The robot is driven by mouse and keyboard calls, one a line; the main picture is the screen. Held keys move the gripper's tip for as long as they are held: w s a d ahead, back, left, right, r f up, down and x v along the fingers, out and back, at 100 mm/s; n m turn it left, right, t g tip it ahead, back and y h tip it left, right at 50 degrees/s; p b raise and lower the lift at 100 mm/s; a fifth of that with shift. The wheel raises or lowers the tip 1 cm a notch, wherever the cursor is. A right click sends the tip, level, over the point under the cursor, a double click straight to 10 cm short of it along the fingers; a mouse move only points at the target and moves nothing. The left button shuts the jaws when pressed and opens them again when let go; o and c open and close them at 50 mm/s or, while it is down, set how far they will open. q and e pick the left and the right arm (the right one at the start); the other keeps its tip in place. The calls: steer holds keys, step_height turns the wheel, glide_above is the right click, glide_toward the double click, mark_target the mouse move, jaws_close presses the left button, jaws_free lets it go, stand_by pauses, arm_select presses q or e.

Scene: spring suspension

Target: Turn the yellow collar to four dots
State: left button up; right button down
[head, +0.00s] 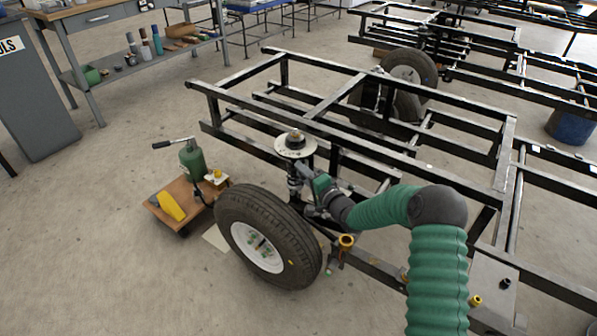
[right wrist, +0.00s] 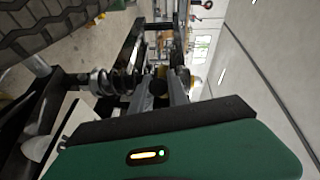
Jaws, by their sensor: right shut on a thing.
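My right gripper (head: 303,172) reaches in from the right, beside the upright spring strut (head: 293,188) behind the near wheel. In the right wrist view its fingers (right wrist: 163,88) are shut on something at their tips. A small yellow patch (right wrist: 184,75) shows there, which looks like the yellow collar, mostly hidden by the fingers. In the head view the gripper hides the collar. No dots can be made out. A dark coil spring (right wrist: 106,82) shows left of the fingers. My left gripper is out of view.
The tyre (head: 234,203) stands close in front of the strut. Black frame rails (head: 330,118) run behind and right of it. A wooden dolly (head: 178,199) with a green bottle jack (head: 192,160) and a yellow wedge (head: 171,206) stands left. A brass-coloured cup (head: 346,240) sits below my forearm.

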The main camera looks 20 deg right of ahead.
steer(key=shift+s+d+f, duration=0.1)
steer(key=shift+f, duration=0.2)
steer(key=c, duration=1.4)
jaws_free()
steer(key=shift+o, duration=0.5)
steer(key=shift+d+r, duration=0.1)
steer(key=shift+r, duration=0.05)
steer(key=shift+s+r+p, duration=0.15)
steer(key=shift+s+p, duration=0.15)
steer(key=s+d+p, duration=0.2)
steer(key=s+p, duration=0.5)
steer(key=s, duration=0.9)
steer(key=shift+d+r, duration=0.2)
steer(key=shift+r, duration=0.15)
